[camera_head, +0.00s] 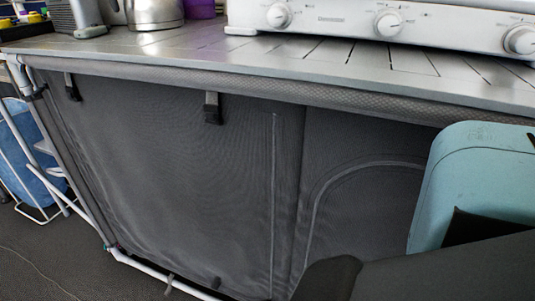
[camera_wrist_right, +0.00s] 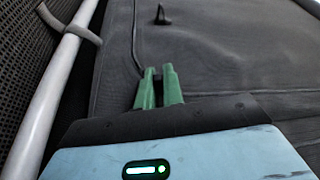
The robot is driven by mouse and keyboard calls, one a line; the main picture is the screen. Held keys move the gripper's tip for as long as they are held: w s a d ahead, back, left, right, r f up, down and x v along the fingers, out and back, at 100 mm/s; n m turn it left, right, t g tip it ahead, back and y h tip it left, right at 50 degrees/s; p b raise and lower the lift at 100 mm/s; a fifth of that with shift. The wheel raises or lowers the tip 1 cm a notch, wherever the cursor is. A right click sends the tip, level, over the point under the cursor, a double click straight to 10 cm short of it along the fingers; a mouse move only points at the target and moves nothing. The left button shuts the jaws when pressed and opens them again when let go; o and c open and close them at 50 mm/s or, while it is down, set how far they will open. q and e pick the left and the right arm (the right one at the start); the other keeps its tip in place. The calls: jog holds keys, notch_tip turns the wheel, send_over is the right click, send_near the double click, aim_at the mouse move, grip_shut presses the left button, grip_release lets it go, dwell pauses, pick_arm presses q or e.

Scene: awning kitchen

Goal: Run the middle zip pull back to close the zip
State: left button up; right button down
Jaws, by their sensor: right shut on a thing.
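The grey fabric front (camera_head: 170,165) of the cabinet hangs closed and slightly creased in the head view. A vertical zip line (camera_head: 274,200) runs down it near the middle, and an arched zip line (camera_head: 318,205) curves to its right. In the right wrist view a thin zip line (camera_wrist_right: 135,35) runs over the fabric toward my right gripper (camera_wrist_right: 158,88). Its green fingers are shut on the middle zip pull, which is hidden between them. In the head view my blue and black right arm covers the lower right, and the fingers are hidden. My left gripper is not in view.
The slatted worktop (camera_head: 200,55) holds a white stove (camera_head: 400,20) and a steel kettle (camera_head: 155,12). Dark straps (camera_head: 212,108) hang from its front edge. White frame tubes (camera_head: 150,270) run along the left and bottom. A small dark tab (camera_wrist_right: 162,15) sticks out beyond the fingers.

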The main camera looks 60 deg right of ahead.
jog(key=c, duration=1.5)
grip_release()
jog(key=shift+v, duration=3.95)
